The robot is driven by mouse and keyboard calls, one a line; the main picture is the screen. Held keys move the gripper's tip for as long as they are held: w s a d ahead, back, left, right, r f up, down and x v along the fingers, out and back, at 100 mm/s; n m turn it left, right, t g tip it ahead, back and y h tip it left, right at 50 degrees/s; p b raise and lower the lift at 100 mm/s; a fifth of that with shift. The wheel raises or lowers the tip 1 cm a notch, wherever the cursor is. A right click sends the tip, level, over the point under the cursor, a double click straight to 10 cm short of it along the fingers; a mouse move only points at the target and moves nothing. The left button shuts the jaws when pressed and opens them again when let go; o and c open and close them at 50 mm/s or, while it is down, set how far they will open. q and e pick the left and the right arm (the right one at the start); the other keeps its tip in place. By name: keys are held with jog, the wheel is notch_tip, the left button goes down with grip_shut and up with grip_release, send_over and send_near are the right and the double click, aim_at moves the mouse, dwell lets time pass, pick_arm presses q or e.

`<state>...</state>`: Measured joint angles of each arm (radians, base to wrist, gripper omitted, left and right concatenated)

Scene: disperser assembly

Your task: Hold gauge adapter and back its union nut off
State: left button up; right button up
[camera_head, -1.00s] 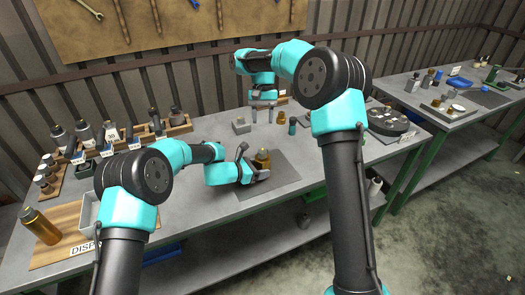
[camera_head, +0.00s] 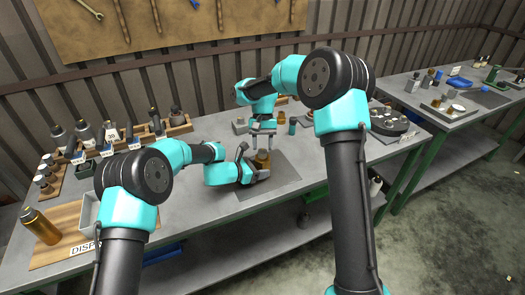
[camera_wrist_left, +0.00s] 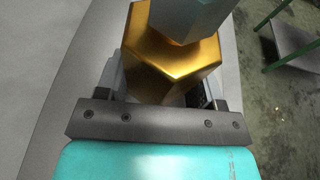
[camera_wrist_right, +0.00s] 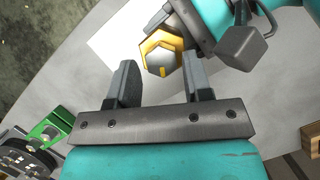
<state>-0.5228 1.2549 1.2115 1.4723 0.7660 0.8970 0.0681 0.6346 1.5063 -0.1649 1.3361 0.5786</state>
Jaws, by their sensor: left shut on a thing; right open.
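The brass gauge adapter (camera_head: 262,160) stands over the grey mat on the bench. In the left wrist view its gold hexagonal body (camera_wrist_left: 170,62) sits between my left jaws, with a grey faceted part (camera_wrist_left: 185,15) on top. My left gripper (camera_head: 262,174) is shut on it from the side, low down. My right gripper (camera_head: 263,141) is open and empty, pointing down just above and behind the adapter. In the right wrist view the adapter's gold hexagonal rim and grey top (camera_wrist_right: 162,56) lie beyond the open jaws (camera_wrist_right: 160,82). I cannot tell which part is the union nut.
The grey mat (camera_head: 284,180) has bare room to the right. A small grey block (camera_head: 240,126), a brass fitting (camera_head: 281,118) and a dark teal cylinder (camera_head: 292,127) stand behind. A black round tray (camera_head: 388,121) lies right; bottles and a wooden board (camera_head: 70,220) are left.

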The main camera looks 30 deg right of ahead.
aim_at(263, 154)
jog(key=shift+x, duration=1.25)
jog(key=shift+c, duration=0.4)
jog(key=c, duration=0.6)
